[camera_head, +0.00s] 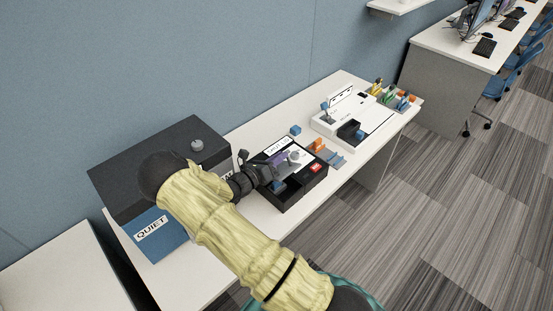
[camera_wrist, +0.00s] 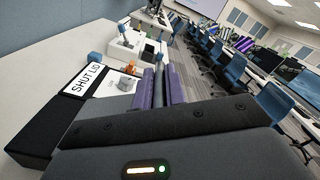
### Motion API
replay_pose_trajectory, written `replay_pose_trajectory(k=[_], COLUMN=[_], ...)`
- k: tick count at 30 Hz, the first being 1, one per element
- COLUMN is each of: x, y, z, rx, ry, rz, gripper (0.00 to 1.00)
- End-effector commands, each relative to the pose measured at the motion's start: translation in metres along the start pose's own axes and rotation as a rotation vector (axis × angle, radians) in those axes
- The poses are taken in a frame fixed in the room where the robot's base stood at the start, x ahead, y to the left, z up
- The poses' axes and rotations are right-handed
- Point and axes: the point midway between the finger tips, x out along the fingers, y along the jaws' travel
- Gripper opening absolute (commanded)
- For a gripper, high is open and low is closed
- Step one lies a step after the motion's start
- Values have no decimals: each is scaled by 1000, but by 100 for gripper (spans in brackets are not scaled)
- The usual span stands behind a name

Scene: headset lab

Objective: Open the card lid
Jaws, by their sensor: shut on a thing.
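A black box (camera_head: 305,190) stands on the white desk, with a white label at its back edge. In the wrist view the label (camera_wrist: 90,78) reads "SHUT LID", and a light grey panel, seemingly the card lid (camera_wrist: 122,84), lies beside it. My gripper (camera_head: 277,162) reaches over the box from the left. Its purple fingers show in the wrist view (camera_wrist: 162,84), close together on a dark grey bar that seems part of the lid. The fingers and wrist hide the contact, and I cannot tell how far the lid is tilted.
A blue and black box (camera_head: 165,240) marked "QUIET" stands left of the black box. Small orange and blue items (camera_head: 322,150) lie just right of it, and a white tray unit (camera_head: 365,115) stands farther right. A small blue cube (camera_head: 295,130) sits behind.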

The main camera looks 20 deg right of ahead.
Motion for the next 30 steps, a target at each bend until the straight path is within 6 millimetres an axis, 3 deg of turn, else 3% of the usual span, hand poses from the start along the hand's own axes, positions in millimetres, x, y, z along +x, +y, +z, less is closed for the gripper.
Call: replay_pose_trajectory(k=[5,6,9,20,30], x=[-1,-1,-1,-1,-2], y=[1,1,1,-1,-26], z=[0,0,0,4,41], rx=[2,2,2,2,7], ry=[-1,-1,-2,-2,-2], rz=[3,3,4,2,2], gripper=[0,20,34,34,34])
